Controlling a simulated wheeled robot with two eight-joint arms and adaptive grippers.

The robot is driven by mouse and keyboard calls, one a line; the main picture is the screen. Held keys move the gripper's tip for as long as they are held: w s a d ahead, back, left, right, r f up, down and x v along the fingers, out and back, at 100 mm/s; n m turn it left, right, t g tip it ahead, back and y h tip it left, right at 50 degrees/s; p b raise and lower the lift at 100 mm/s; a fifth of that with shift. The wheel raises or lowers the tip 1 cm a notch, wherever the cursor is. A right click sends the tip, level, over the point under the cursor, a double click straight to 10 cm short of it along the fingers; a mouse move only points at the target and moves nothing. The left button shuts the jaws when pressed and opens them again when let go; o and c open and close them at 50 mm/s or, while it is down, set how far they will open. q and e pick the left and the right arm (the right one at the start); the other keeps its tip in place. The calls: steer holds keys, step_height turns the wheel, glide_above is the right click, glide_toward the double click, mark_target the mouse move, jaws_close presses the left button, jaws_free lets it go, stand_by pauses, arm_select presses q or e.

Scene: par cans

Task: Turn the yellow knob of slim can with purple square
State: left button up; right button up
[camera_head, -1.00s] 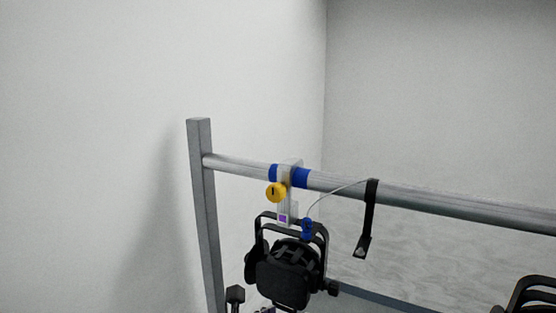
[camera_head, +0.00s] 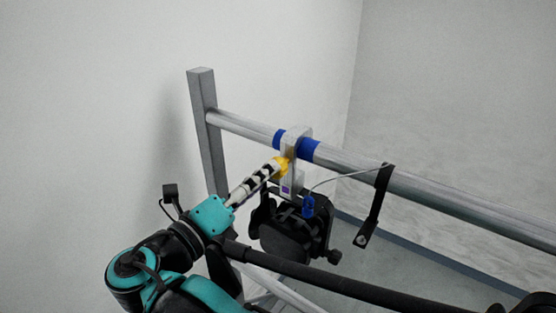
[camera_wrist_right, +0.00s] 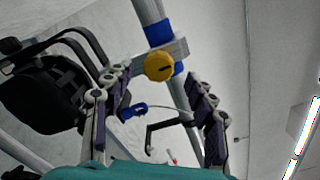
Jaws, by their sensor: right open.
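The slim can (camera_head: 290,240) is black and hangs by a grey clamp (camera_head: 301,137) from a metal rail. A small purple square (camera_head: 286,189) shows on its bracket. The yellow knob (camera_head: 281,167) sits on the clamp, partly covered by my right gripper (camera_head: 274,171). In the right wrist view the knob (camera_wrist_right: 158,67) shows its dark slot and appears between the two fingers of the open gripper (camera_wrist_right: 160,77). Whether the fingers touch it I cannot tell. My left gripper is not in view.
The metal rail (camera_head: 440,197) runs from a grey post (camera_head: 203,120) to the right, with blue bands at the clamp. A black strap (camera_head: 376,205) and a thin cable with a blue connector (camera_head: 308,207) hang near the can. A dark bar (camera_head: 340,279) crosses below.

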steer(key=p+x, duration=0.1)
steer(key=x, duration=0.5)
steer(key=shift+f, duration=0.1)
steer(key=shift+s+a, duration=0.15)
steer(key=shift+s, duration=0.15)
steer(key=shift+w, duration=0.1)
steer(key=c, duration=1.2)
